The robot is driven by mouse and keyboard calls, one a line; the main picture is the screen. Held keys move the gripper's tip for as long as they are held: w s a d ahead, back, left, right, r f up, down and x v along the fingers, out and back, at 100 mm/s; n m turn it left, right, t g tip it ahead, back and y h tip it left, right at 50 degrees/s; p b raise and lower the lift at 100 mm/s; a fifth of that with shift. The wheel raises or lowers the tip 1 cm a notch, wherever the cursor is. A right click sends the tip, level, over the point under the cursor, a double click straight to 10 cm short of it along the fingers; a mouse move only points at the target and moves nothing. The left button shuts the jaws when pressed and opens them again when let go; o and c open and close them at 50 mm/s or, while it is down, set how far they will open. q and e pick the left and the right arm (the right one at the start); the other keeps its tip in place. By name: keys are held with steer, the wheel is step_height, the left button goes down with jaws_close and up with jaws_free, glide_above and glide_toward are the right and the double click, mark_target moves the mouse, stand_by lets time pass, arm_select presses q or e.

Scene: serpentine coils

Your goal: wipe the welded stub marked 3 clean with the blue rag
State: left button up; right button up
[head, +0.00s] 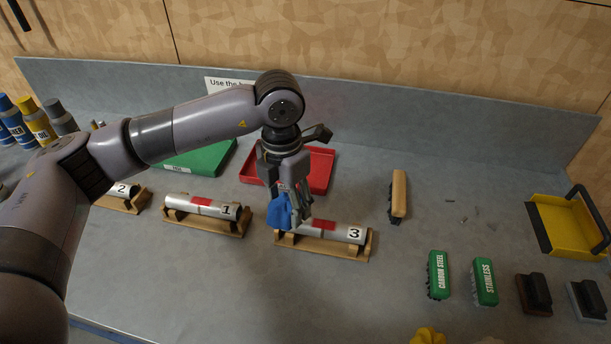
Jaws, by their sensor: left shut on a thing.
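The welded stub marked 3 (343,233) is a silver tube with a red band, lying in a wooden cradle (322,247) right of the middle. My left gripper (290,203) points down over the left end of this stub. It is shut on the blue rag (279,213), which hangs at the stub's left end. I cannot tell whether the rag touches the tube. The gripper and rag hide part of the stub's left end. My right gripper is not in view.
Stub 1 (180,199) and stub 2 (124,190) lie in cradles to the left. Behind are a red tray (321,170) and a green one (203,160). A wooden-handled brush (399,193), green brushes (438,275) and a yellow dustpan (565,228) are right.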

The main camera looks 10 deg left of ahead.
arm_select(q)
steer(key=n, duration=0.2)
steer(key=w+n, duration=0.1)
steer(key=n, duration=0.1)
steer(key=w+d+r+n, duration=0.1)
steer(key=n, duration=0.1)
steer(key=shift+w+d+r+n, duration=0.1)
steer(key=shift+w+n, duration=0.05)
steer(key=shift+n, duration=0.25)
steer(key=n, duration=0.2)
steer(key=w+n, duration=0.1)
steer(key=shift+w+d+r+n, duration=0.1)
steer(key=shift+d+r+n, duration=0.2)
steer(key=shift+d+n, duration=0.1)
steer(key=shift+w+d+f+n+b, duration=0.1)
steer(key=shift+w+f+n+b, duration=0.2)
steer(key=shift+f+n, duration=0.45)
steer(key=shift+w+d+f+n+b, duration=0.1)
steer(key=shift+f+n+b, duration=0.3)
steer(key=shift+f+n, duration=0.3)
steer(key=shift+w+d+f+n+b, duration=0.1)
steer(key=shift+w+f+n+b, duration=0.2)
steer(key=shift+f+n, duration=0.45)
steer(key=shift+s, duration=0.1)
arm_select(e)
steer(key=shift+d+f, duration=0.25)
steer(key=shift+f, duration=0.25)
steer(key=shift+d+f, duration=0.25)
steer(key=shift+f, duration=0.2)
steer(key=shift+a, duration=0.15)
